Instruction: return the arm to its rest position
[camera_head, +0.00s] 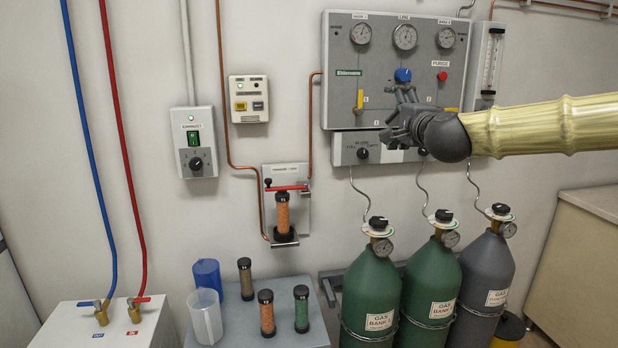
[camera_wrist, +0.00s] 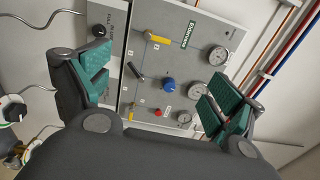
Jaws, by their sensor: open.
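My arm (camera_head: 545,125) reaches in from the right edge in the head view. My gripper (camera_head: 403,112) is in front of the grey gas panel (camera_head: 340,50), near its blue knob (camera_head: 403,75). In the wrist view my gripper (camera_wrist: 150,92) has its two green-padded fingers wide apart with nothing between them. The panel (camera_wrist: 205,35) shows beyond the fingers, with the blue knob (camera_wrist: 168,85) in the gap. My gripper appears apart from the knob. It hides part of the lower middle of the panel in the head view.
Green gas cylinders (camera_head: 372,290) and a grey one (camera_head: 487,275) stand below the panel. A counter (camera_head: 590,230) is at the right. A small table (camera_head: 250,335) holds cups and filter tubes. A switch box (camera_head: 195,142) hangs on the left wall. The wall above the table is mostly open.

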